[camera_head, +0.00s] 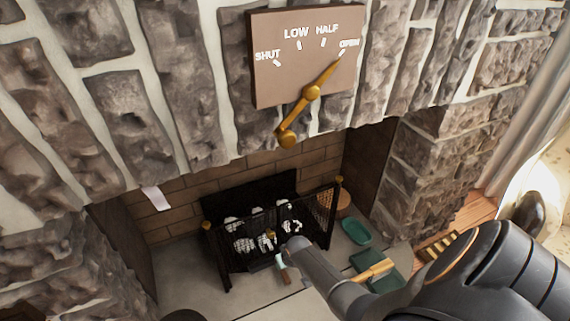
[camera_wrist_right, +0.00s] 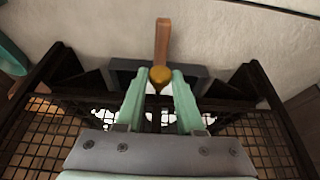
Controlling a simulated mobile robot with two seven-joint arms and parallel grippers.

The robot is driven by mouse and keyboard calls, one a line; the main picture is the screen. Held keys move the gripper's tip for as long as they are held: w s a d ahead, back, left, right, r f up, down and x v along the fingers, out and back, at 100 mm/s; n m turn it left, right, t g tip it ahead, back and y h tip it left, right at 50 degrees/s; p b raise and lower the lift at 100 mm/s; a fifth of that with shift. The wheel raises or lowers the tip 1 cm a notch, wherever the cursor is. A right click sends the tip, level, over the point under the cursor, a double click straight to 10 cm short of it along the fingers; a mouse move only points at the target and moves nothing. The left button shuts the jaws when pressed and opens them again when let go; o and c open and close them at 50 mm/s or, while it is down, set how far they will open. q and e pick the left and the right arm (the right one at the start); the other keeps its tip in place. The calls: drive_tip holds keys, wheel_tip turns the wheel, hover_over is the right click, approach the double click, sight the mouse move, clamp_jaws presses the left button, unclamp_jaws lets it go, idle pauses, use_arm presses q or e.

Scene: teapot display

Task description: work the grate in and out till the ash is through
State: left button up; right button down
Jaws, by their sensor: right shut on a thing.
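The black fire grate (camera_head: 229,262) stands in the fireplace, with several white-grey lumps (camera_head: 244,245) inside its mesh sides. A brass knob (camera_wrist_right: 160,76) sits at the front of the grate in the right wrist view. My right gripper (camera_wrist_right: 160,88) has its teal fingers on either side of this knob and is shut on it. A brown wooden handle (camera_wrist_right: 162,42) sticks out beyond the knob, near a dark grey bar. In the head view my right gripper (camera_head: 281,263) is at the front of the grate, partly hidden by my arm. My left gripper is not in view.
A dial plate (camera_head: 275,80) on the stone wall has a brass lever (camera_head: 312,92) pointing at OPEN. A teal dish (camera_head: 356,232), a dark green item (camera_head: 385,276) with a tan handle, and a round wooden thing (camera_head: 342,203) lie right of the grate.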

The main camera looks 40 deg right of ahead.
drive_tip(key=shift+s, duration=0.1)
drive_tip(key=shift+s+a+r+p, duration=0.1)
drive_tip(key=shift+s+p, duration=0.15)
drive_tip(key=shift+p, duration=0.2)
drive_tip(key=s+p, duration=0.1)
drive_tip(key=s, duration=0.1)
drive_tip(key=s+a+p, duration=0.1)
drive_tip(key=shift+s+a+f, duration=0.1)
drive_tip(key=shift+s+f, duration=0.1)
drive_tip(key=shift+s, duration=0.2)
drive_tip(key=c, duration=0.6)
unclamp_jaws()
drive_tip(key=shift+o, duration=0.2)
drive_tip(key=shift+w+r, duration=0.1)
drive_tip(key=shift+p, duration=0.3)
